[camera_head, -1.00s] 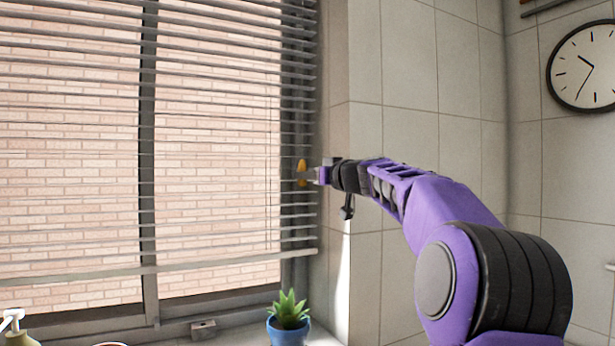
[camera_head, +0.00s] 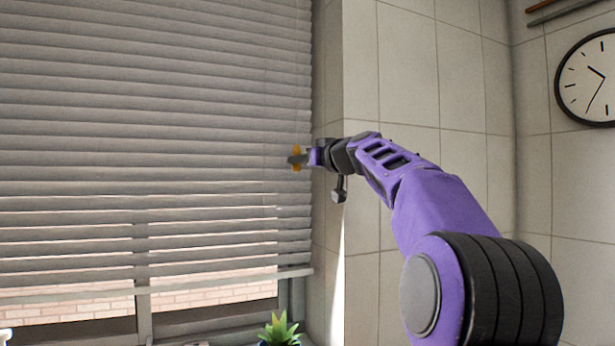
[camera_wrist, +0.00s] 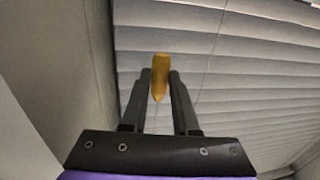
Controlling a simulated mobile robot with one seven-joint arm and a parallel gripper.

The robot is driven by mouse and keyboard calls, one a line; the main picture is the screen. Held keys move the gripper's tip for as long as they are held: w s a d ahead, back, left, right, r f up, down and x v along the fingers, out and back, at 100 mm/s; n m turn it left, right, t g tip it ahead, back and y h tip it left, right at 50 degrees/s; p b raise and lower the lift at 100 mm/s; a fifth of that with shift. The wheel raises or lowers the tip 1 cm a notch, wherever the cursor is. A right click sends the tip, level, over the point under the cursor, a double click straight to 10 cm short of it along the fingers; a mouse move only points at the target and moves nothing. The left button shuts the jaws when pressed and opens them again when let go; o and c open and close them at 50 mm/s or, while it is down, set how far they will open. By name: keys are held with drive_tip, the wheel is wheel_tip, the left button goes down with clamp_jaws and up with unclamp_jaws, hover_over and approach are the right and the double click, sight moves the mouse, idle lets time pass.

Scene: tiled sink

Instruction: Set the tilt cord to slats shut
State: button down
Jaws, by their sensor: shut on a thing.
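The window blind (camera_head: 150,110) hangs at the left in the head view. Its upper slats look shut, with no brick showing between them. Its lower slats show narrow gaps, and brick shows below the bottom rail. The yellow-orange cord tassel (camera_head: 297,152) is at the blind's right edge. My gripper (camera_head: 300,158) is shut on it, reaching in from the right. In the wrist view the tassel (camera_wrist: 159,78) stands between the two dark fingers (camera_wrist: 159,90). A thin cord runs near it, in front of the slats (camera_wrist: 230,70).
A tiled wall (camera_head: 430,70) stands right of the blind, close to my arm. A round clock (camera_head: 590,78) hangs on it at the far right. A potted plant (camera_head: 279,330) stands on the sill below my gripper.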

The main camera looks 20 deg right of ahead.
drive_tip(key=shift+s+r, duration=0.1)
drive_tip(key=shift+r, duration=1.1)
drive_tip(key=c, duration=0.7)
unclamp_jaws()
drive_tip(key=shift+f, duration=0.1)
drive_tip(key=shift+s+d+f+b, duration=0.15)
drive_tip(key=shift+s+b, duration=0.2)
drive_tip(key=shift+b, duration=0.05)
drive_tip(key=s+d+b, duration=0.1)
drive_tip(key=s+b, duration=0.1)
drive_tip(key=s, duration=0.3)
drive_tip(key=s+d+b, duration=0.1)
drive_tip(key=s+b, duration=0.1)
drive_tip(key=s, duration=0.4)
drive_tip(key=s+d+b, duration=0.1)
drive_tip(key=s+b, duration=0.2)
drive_tip(key=s, duration=0.2)
drive_tip(key=shift+s, duration=0.15)
